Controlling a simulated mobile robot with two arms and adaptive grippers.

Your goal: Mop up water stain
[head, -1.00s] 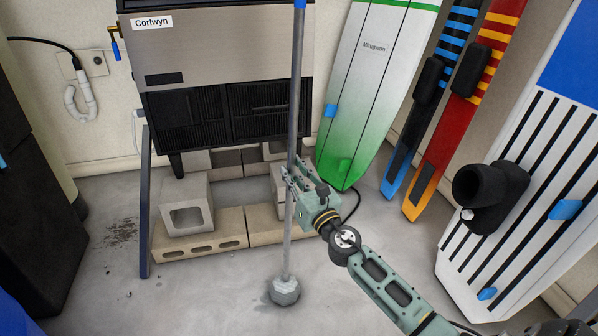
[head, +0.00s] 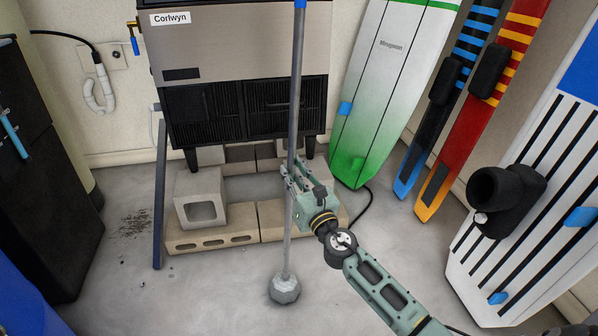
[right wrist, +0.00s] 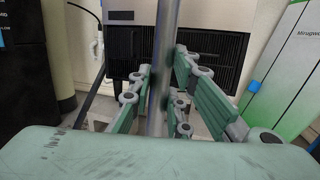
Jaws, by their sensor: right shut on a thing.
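A mop with a long grey pole (head: 296,110) stands nearly upright in the head view. Its pale grey mop head (head: 284,289) is down at the floor. My right gripper (head: 290,182) is shut around the lower half of the pole. The right wrist view shows the pole (right wrist: 162,60) between the green fingers (right wrist: 155,98). A dark speckled stain (head: 132,223) lies on the concrete floor to the left of the mop head, near a dark blue post. My left gripper is not in view.
The ice maker (head: 240,55) stands behind on concrete blocks (head: 215,238). A dark blue slanted post (head: 160,195) stands between the stain and the blocks. A black cabinet (head: 45,190) is at left. Boards (head: 375,100) lean at right. The front floor is clear.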

